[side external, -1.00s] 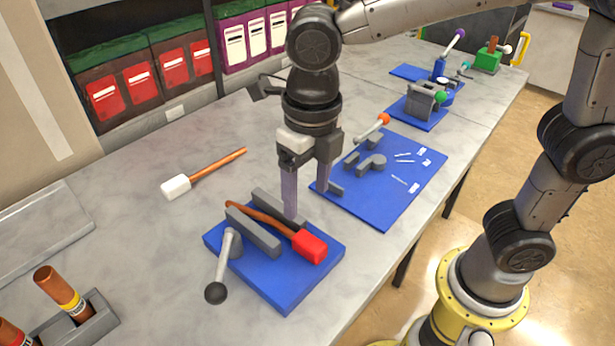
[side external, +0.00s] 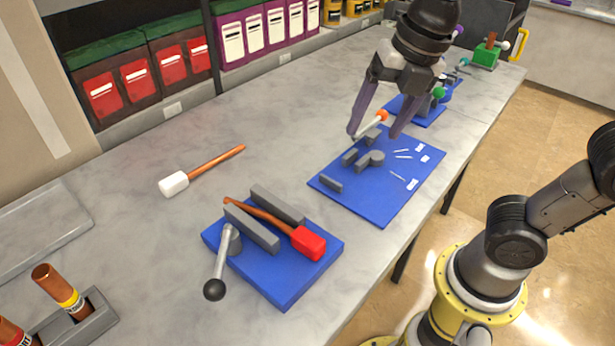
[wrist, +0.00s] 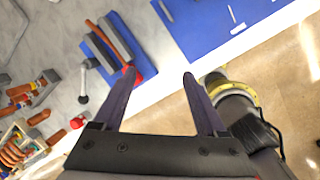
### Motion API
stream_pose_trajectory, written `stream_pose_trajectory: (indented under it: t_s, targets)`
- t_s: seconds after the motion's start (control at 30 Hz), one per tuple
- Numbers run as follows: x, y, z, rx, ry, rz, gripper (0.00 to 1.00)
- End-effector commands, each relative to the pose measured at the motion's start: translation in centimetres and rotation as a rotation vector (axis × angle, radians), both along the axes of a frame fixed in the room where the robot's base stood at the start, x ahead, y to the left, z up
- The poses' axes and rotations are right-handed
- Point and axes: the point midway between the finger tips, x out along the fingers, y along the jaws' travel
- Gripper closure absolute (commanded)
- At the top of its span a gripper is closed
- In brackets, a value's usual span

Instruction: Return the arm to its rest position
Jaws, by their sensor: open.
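My gripper (side external: 374,133) is open and empty in the side view, raised above the far end of the blue board with grey fixtures (side external: 375,205). In the wrist view my gripper (wrist: 159,75) shows two spread fingers with nothing between them. The near blue vise base (side external: 285,283) has two grey jaws and a lever with a black ball (side external: 214,290). A copper tube with a red end block (side external: 308,243) lies between the jaws; the red block also shows in the wrist view (wrist: 137,77), partly behind a finger.
A white-headed copper piece (side external: 174,184) lies on the grey bench. A holder with copper cylinders (side external: 75,303) is at the front left. Shelves with red and purple boxes (side external: 245,38) line the back. More fixtures, including a green block (side external: 486,54), stand at the far end.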

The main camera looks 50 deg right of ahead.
Motion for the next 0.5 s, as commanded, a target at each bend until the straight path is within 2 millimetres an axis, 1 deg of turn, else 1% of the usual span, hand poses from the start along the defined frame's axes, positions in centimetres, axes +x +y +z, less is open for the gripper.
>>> stream_pose_trajectory:
  t_s: [0.03, 0.2, 0.3, 0.5]
  targets:
    - [-0.9, -1.1, 0.0, 0.035, -0.019, -0.131, 0.26]
    - [-3.4, -3.6, -0.8, 0.174, -0.069, -0.587, 0.26]
    - [-4.7, -4.6, -1.4, 0.265, -0.091, -0.847, 0.26]
    - [-6.7, -5.7, -3.0, 0.458, -0.116, -1.332, 0.26]
